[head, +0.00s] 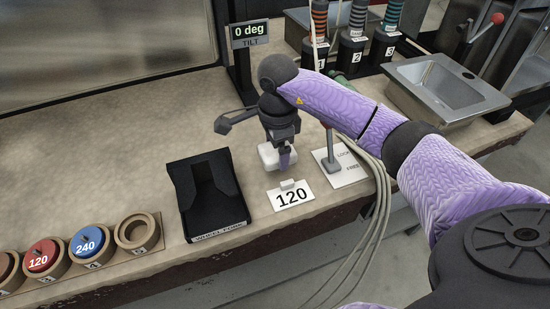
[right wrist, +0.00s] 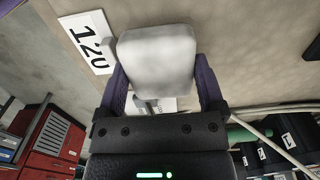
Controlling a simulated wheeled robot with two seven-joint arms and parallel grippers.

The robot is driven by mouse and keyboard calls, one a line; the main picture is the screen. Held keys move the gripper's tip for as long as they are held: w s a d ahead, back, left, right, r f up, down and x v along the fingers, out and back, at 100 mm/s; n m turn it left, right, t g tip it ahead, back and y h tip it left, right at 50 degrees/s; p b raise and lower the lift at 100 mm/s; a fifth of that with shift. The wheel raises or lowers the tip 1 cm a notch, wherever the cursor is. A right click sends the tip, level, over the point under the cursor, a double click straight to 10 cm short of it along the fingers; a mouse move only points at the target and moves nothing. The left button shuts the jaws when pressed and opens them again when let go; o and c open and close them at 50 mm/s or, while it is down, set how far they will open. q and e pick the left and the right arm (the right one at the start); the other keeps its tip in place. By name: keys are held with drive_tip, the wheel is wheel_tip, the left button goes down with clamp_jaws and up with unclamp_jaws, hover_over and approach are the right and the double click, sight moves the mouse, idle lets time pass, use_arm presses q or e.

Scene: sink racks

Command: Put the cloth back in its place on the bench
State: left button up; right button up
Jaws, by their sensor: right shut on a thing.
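The cloth (head: 266,156) looks like a small white folded pad. My right gripper (head: 282,158) points down and is shut on it, at or just above the bench (head: 120,130); I cannot tell whether it touches. It is just behind the white "120" card (head: 292,196). In the right wrist view the cloth (right wrist: 155,60) sits between the two purple fingers of the right gripper (right wrist: 163,88), and part of the "120" card (right wrist: 88,40) shows beside it. My left gripper is not in view.
A black tray (head: 185,205) stands left of the card. Numbered round holders (head: 140,233) line the front left edge. A white plate with a grey post (head: 333,165) and hanging hoses (head: 378,215) are close on the right. A tilt display (head: 250,35) and a sink (head: 440,82) are behind.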

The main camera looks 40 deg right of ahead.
sight(277, 159)
wheel_tip(277, 159, down, 3)
drive_tip(key=shift+f+b, duration=0.15)
drive_tip(key=shift+b, duration=0.35)
drive_tip(key=shift+r, duration=0.2)
drive_tip(key=shift+f, duration=0.1)
drive_tip(key=o, duration=0.8)
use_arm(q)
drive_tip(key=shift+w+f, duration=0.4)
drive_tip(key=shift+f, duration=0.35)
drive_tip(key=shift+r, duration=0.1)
use_arm(e)
wheel_tip(277, 159, up, 12)
drive_tip(key=p, duration=0.4)
drive_tip(key=shift+f+p, duration=0.2)
drive_tip(key=shift+p, duration=0.2)
drive_tip(key=shift+r, duration=0.4)
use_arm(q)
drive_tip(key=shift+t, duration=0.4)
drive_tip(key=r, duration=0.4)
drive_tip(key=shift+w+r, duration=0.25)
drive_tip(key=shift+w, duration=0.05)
